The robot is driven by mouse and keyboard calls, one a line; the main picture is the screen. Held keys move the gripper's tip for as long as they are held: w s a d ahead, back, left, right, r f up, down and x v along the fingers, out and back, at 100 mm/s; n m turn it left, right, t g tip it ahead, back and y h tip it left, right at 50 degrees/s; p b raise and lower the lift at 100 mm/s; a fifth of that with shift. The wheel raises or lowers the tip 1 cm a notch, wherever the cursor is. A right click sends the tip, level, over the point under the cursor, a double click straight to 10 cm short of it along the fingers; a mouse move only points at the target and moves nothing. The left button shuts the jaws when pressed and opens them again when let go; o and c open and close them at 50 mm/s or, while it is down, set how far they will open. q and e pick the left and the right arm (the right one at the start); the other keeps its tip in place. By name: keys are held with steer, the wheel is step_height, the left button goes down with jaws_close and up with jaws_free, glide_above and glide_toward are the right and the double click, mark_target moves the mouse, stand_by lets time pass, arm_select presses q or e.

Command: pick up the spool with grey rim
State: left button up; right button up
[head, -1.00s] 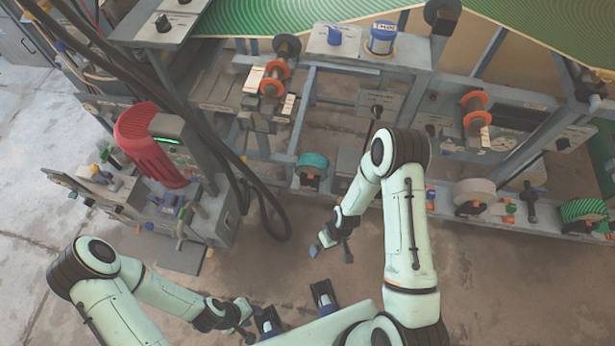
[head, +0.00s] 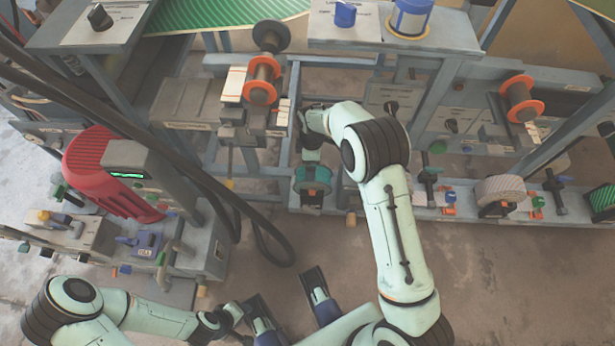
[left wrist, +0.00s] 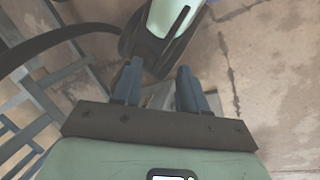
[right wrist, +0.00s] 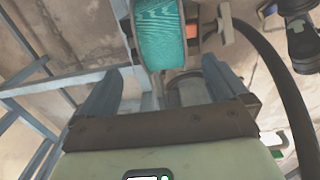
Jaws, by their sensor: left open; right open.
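A dark grey round rim (head: 270,37) shows on a spool at the top centre of the head view, just behind an orange-rimmed spool (head: 260,90). A teal spool (head: 312,180) stands low on the frame; the colour of its rim is hard to tell. My right gripper (head: 311,142) is partly hidden by its own arm, above and behind the teal spool. In the right wrist view the open fingers (right wrist: 163,80) are empty, with the teal spool (right wrist: 160,35) beyond their tips. My left gripper (left wrist: 158,75) is open and empty, low over the floor.
A white spool (head: 500,188), a green spool (head: 602,198) and another orange-rimmed spool (head: 520,98) are at the right. A red machine housing (head: 105,175) and thick black cables (head: 190,165) are at the left. Bare floor (head: 330,250) lies in front of the frame.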

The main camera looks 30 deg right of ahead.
steer(key=shift+f, duration=0.55)
steer(key=shift+s+d+f, duration=0.1)
steer(key=shift+s+f, duration=0.15)
steer(key=shift+f, duration=0.75)
step_height(320, 180, down, 4)
steer(key=shift+s+d+f+b, duration=0.1)
steer(key=shift+s+f+b, duration=0.05)
steer(key=shift+b, duration=0.6)
arm_select(q)
steer(key=shift+w+a+f+t, duration=0.3)
steer(key=shift+w+f, duration=0.2)
steer(key=shift+w, duration=0.1)
steer(key=shift+w+a+f+t, duration=0.25)
steer(key=shift+w+f, duration=0.2)
steer(key=shift+w, duration=0.15)
arm_select(e)
steer(key=c, duration=1.8)
